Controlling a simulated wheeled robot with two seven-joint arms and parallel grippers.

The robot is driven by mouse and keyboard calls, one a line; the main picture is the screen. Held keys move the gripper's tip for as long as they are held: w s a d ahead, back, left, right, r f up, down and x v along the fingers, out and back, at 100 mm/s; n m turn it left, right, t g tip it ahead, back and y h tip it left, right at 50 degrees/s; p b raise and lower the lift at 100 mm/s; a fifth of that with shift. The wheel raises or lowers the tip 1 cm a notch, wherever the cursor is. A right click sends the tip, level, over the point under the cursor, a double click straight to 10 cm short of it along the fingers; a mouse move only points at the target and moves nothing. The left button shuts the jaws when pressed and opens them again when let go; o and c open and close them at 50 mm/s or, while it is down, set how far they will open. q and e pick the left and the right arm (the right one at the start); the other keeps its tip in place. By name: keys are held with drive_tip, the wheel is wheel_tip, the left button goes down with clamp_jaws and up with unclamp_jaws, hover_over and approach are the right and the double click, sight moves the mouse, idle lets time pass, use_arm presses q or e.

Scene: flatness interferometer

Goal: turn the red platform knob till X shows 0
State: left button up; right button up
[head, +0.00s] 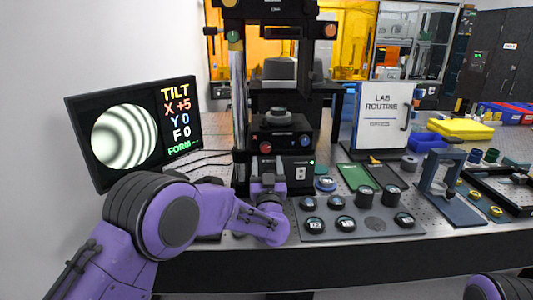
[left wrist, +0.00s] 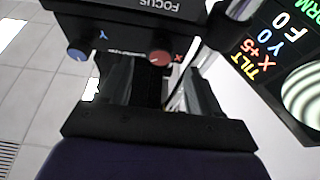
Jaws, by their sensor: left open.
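The red platform knob (head: 265,147) is on the front of the interferometer's dark platform, left of the blue knob (head: 305,141). In the left wrist view the red knob (left wrist: 160,58) shows beside an X mark and the blue knob (left wrist: 78,54) beside a Y. My left gripper (head: 267,168) is open, just below and in front of the red knob. In the left wrist view its fingers (left wrist: 157,88) point towards the red knob, with nothing seen between them; I cannot tell any contact. The monitor (head: 133,132) reads X +5, Y 0, F 0, beside curved fringes. My right gripper is out of view.
A dark tray (head: 365,222) with several round pieces lies right of my left gripper. A blue-grey stand (head: 445,190) is farther right. Cables run between the monitor and the instrument.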

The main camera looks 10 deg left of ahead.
sight(266, 149)
use_arm(q)
drive_tip(key=x, duration=0.2)
drive_tip(key=p+x, duration=0.1)
drive_tip(key=x, duration=0.1)
drive_tip(key=shift+a+r, duration=0.1)
drive_tip(key=shift+r, duration=0.25)
drive_tip(key=shift+w+a, duration=0.1)
drive_tip(key=shift+w, duration=0.4)
drive_tip(key=shift+s, duration=0.1)
drive_tip(key=c, duration=1)
drive_tip(key=shift+c, duration=0.2)
